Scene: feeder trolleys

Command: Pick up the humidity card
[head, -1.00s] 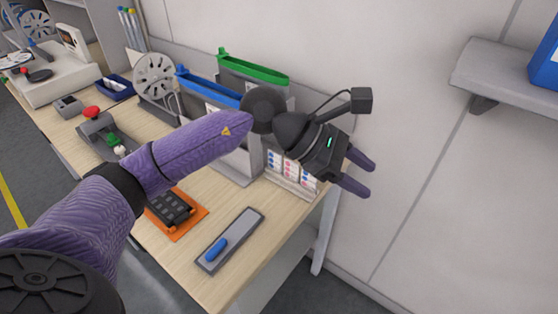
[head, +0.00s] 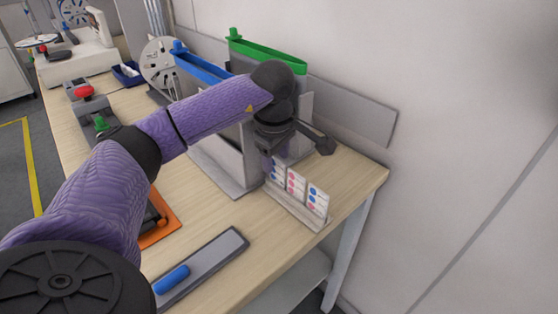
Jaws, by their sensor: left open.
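Three white humidity cards with pink and blue dots stand upright in a row in a pale holder (head: 296,211) near the table's right end. The right card (head: 317,200) and the middle card (head: 296,184) show clearly. The left card (head: 277,173) is partly behind my left gripper. My left gripper (head: 270,167) is open and points down at the left card's top; I cannot tell whether it touches the card. My right gripper is out of view.
Bins with a green rim (head: 268,54) and a blue rim (head: 200,66) stand just behind the gripper. A grey tray (head: 222,254) with a blue-handled tool (head: 171,279) lies in front. The wall is close behind.

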